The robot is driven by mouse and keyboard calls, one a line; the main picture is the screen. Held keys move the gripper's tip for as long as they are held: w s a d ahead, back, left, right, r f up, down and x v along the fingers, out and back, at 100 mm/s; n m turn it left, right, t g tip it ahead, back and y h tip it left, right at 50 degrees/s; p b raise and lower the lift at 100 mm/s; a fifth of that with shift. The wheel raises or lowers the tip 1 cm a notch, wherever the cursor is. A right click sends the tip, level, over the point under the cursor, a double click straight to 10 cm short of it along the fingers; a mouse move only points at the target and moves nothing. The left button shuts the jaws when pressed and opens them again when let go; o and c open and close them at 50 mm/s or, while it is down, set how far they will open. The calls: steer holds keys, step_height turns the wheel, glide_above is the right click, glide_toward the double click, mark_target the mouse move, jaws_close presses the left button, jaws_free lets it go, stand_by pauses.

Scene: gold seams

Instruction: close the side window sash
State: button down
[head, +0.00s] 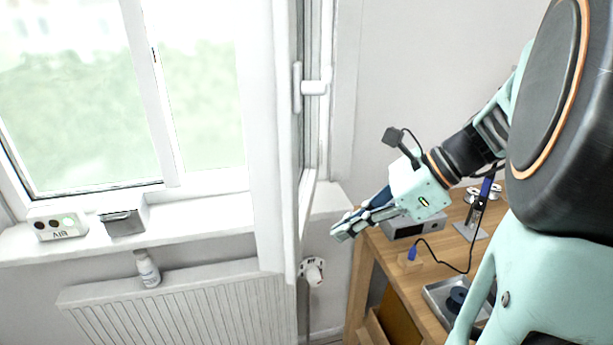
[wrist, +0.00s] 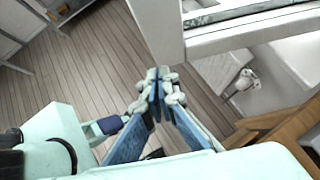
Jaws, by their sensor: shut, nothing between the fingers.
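The side window sash (head: 266,170) is swung open into the room and shows nearly edge-on in the head view. Its lower end hangs in front of the sill and radiator. Its white handle (head: 312,88) is on the right face. In the wrist view a white lower corner of the sash (wrist: 240,38) is at the top right, beyond the fingertips. My gripper (head: 340,234) is right of the sash's lower part, with its fingers pointing left. In the wrist view the fingertips (wrist: 159,84) meet with nothing between them. I cannot tell whether they touch the sash.
A wooden desk (head: 440,262) with a grey box, a blue-plugged cable and a tray is below my arm. A radiator (head: 170,300) with a valve (head: 313,270) is under the sill.

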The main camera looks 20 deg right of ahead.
mark_target(296, 243)
steer(key=a, duration=0.1)
steer(key=w+a+f, duration=0.1)
steer(key=a, duration=0.1)
steer(key=w+a+f, duration=0.1)
steer(key=shift+a, duration=0.35)
steer(key=shift+w+a, duration=0.15)
steer(key=shift+a, duration=0.25)
steer(key=shift+a, duration=0.1)
